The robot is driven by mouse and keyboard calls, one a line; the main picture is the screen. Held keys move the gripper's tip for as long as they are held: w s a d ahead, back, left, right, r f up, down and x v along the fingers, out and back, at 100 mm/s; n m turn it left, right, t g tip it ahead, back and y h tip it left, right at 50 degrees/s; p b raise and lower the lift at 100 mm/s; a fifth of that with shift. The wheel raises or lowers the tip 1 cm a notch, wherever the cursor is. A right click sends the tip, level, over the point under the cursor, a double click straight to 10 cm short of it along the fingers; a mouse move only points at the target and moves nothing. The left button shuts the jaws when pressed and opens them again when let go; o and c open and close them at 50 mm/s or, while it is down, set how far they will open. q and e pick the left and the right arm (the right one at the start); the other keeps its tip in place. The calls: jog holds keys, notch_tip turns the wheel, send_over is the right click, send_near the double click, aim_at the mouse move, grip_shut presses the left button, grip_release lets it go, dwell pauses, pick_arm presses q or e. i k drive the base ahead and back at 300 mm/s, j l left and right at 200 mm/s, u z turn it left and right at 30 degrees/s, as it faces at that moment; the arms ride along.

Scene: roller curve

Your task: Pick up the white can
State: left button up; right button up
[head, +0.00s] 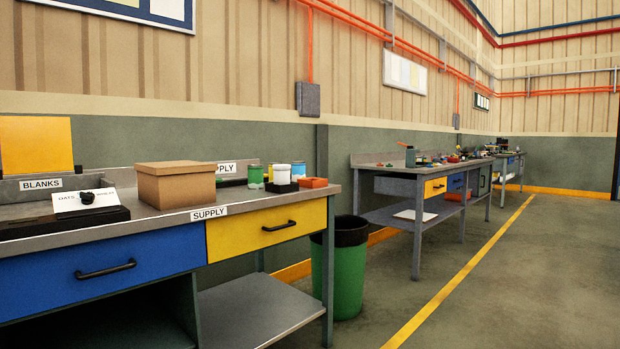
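The white can (282,174) stands upright near the right end of the near workbench, behind a low black block (281,187) that seems to hide its base. A green can (255,175) stands to its left and a blue can (298,170) is close by on its right, partly behind it. Neither of my grippers shows in the head view.
The near workbench (150,224) has a cardboard box (176,184) left of the cans and an orange block (313,182) at its right end. A green bin (346,270) stands on the floor beyond. The floor (530,285) at right is clear.

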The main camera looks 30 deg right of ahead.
aim_at(281, 176)
jog(key=i+l, duration=0.25)
jog(key=l, duration=0.2)
jog(key=i+l, duration=0.3)
jog(key=l, duration=0.15)
jog(key=i+l+z, duration=0.1)
jog(key=i+l, duration=0.15)
jog(key=l, duration=0.25)
